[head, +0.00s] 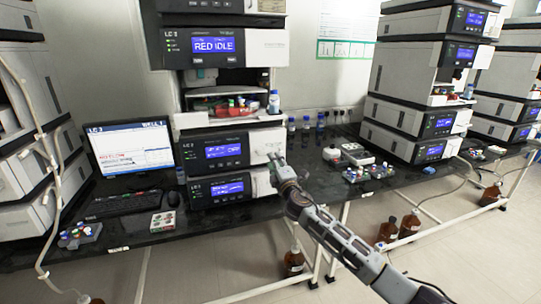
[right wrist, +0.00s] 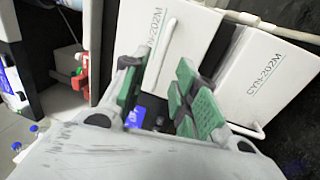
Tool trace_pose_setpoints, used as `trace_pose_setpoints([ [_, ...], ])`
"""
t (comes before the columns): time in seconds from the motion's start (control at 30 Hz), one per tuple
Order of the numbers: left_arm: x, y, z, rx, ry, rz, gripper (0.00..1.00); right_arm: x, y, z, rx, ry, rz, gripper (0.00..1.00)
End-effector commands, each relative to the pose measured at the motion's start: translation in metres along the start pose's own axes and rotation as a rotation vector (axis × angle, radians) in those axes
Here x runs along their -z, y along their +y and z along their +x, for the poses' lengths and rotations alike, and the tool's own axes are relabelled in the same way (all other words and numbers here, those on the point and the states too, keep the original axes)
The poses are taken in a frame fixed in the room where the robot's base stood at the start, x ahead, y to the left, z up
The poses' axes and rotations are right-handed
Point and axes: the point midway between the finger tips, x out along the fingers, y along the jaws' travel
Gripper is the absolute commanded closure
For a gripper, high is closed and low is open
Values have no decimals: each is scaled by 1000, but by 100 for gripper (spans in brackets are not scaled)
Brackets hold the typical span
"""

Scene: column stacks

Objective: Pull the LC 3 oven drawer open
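The LC 3 stack (head: 222,100) stands on the dark bench, with white-fronted modules one above the other. Its lower white front panel (head: 263,146) is just beside my right gripper (head: 279,166). In the right wrist view that panel (right wrist: 185,55), marked N-202M, has a white bar handle (right wrist: 163,48). My right gripper (right wrist: 160,95) has green pads set apart, with the lower end of this handle showing in the gap; contact cannot be told. A second panel (right wrist: 265,75), marked CYN-202M, has its own handle (right wrist: 247,131). My left gripper is out of view.
A monitor (head: 132,150) and keyboard (head: 125,204) are left of the stack. Small bottles (head: 306,124) and a vial tray (head: 369,173) are right of it. Brown bottles (head: 294,261) stand on the floor under the bench. Another stack (head: 412,115) is further right.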

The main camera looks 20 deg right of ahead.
Motion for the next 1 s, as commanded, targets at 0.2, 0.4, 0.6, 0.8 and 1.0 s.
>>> trace_pose_setpoints([
  [0.2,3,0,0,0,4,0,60,0,0,19,-1,1,-1,71],
  [0.4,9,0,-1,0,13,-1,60,0,0,35,-1,0,-1,71],
  [0.6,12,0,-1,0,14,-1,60,0,0,48,0,0,1,71],
  [0.8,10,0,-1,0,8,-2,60,0,0,54,0,0,0,71],
  [1.0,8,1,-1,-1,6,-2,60,0,0,55,0,1,-1,71],
])
